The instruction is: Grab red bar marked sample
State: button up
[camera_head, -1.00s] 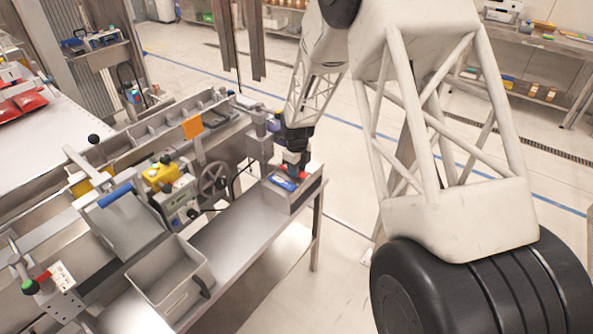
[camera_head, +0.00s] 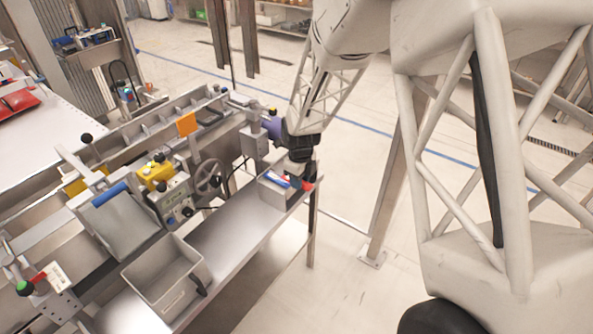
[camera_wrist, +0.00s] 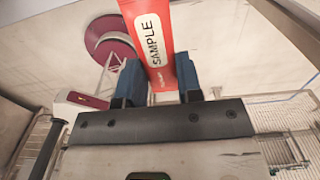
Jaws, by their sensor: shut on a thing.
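The red bar marked SAMPLE (camera_wrist: 152,35) is between the two blue fingers of my gripper (camera_wrist: 155,82) in the wrist view. The white label with black letters faces the camera, and the far end of the bar runs out of the top of the picture. My gripper is shut on the bar. In the head view my gripper (camera_head: 301,178) is at the small metal box (camera_head: 272,195) on the right end of the bench, with a bit of red showing beside it. The fingers are too small there to make out, and I cannot tell how high the bar is.
A blue item (camera_head: 277,179) lies in the small box. An empty grey bin (camera_head: 150,280) stands on the bench (camera_head: 235,240) at lower left. A machine with a handwheel (camera_head: 208,177) and a yellow box (camera_head: 157,172) is behind. The bench between bin and box is clear.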

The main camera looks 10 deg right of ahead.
aim_at(304, 188)
jog(key=shift+s+d+r, duration=0.1)
jog(key=shift+s, duration=1.1)
jog(key=shift+s+d+r, duration=0.1)
jog(key=shift+s, duration=1.05)
